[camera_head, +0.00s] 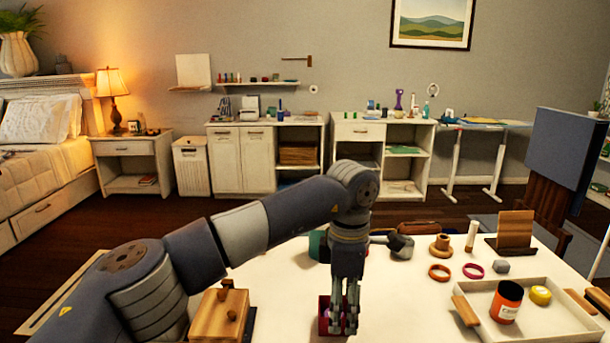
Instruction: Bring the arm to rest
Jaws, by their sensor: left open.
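My left arm comes in from the left, bends at the elbow and reaches down to the white table (400,293). My left gripper (344,322) points straight down, open, over a small dark red box-like thing (324,316) near the table's front middle. The fingers cover part of this thing, so I cannot tell whether they touch it. My right gripper is not in view.
A wooden box (218,314) stands left of the gripper. A white tray (560,325) with an orange-black jar (507,301) and a yellow tin (540,295) is at the right. The table between gripper and tray is clear.

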